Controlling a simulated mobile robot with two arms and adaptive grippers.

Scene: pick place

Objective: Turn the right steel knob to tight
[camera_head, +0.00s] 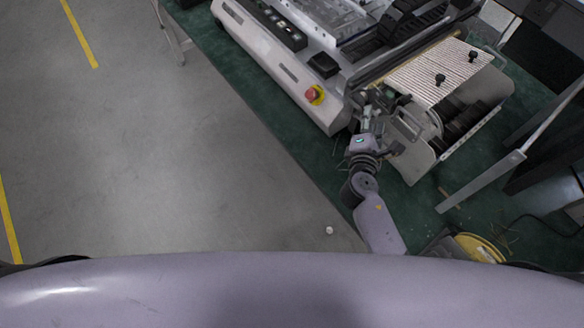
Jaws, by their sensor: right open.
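My right arm reaches up from the bottom to the side of the machine (283,69). Its gripper (374,107) is open beside the machine's right end, close to metal brackets and a round wheel-like part. The steel knob cannot be told apart from the small metal parts around the gripper; it is small or hidden there. I cannot tell whether the fingers touch anything. Two black knobs, one farther back (473,56) and one nearer (440,79), stand on a ribbed light plate (432,72). My left gripper is not in view.
A red emergency button (313,94) sits on the machine's front. The machine stands on a green table (251,115). A grey metal bar (480,182) and a yellow round object (480,248) lie to the right. Open grey floor (170,150) with yellow lines fills the left.

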